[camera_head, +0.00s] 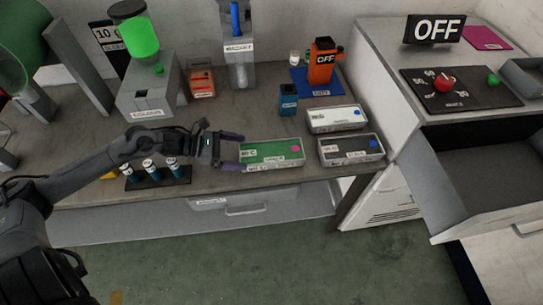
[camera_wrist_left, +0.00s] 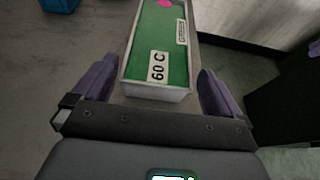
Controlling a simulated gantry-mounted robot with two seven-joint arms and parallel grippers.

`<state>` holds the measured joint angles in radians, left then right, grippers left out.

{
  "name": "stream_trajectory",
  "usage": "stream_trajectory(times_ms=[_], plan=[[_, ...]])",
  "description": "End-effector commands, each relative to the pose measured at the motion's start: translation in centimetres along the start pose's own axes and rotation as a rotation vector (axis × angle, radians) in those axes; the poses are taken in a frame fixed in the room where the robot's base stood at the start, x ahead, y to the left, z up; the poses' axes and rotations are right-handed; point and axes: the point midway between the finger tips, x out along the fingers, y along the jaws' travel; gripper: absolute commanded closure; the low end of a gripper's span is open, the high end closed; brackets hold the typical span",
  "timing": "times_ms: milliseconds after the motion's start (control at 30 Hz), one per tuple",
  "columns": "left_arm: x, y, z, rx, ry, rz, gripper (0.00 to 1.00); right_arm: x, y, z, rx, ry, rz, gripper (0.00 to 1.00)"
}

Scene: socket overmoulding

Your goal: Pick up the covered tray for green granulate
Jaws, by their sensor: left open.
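The covered tray with the green top (camera_head: 262,152) lies on the workbench near its front edge. It has a magenta dot and white labels, and one reads "60 C" in the left wrist view (camera_wrist_left: 172,60). My left gripper (camera_head: 238,152) is open at the tray's left end. In the left wrist view its two purple fingers (camera_wrist_left: 155,88) stand on either side of the tray's near end, with a gap visible on both sides.
A white-topped tray (camera_head: 328,120) and a dark-topped tray (camera_head: 336,155) sit just right of the green one. A blue container (camera_head: 288,100) stands behind. A dark rack with several blue-and-white vials (camera_head: 150,180) lies below my left forearm. An open drawer (camera_head: 490,180) juts out at right.

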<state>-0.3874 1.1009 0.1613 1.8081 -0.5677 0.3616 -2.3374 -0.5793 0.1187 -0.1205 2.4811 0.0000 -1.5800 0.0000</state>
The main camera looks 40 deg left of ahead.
Motion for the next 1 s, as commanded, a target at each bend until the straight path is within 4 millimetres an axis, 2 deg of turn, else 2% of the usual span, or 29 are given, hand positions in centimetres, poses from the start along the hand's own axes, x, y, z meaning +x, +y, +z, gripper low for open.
stream_trajectory(times_ms=[267, 700, 1000], plan=[[0.9, 0.1, -0.1, -0.001, -0.001, 0.002, 0.00, 0.4, -0.1, 0.2, 0.002, -0.001, -0.001, 0.57], [5.0, 0.1, -0.3, -0.001, -0.002, 0.001, 0.00, 1.7, -0.1, 0.6, 0.001, -0.003, 0.000, 0.57], [5.5, 0.1, -0.3, -0.001, 0.001, 0.000, 0.00, 1.7, 0.0, 0.7, -0.003, -0.004, 0.003, 0.57]])
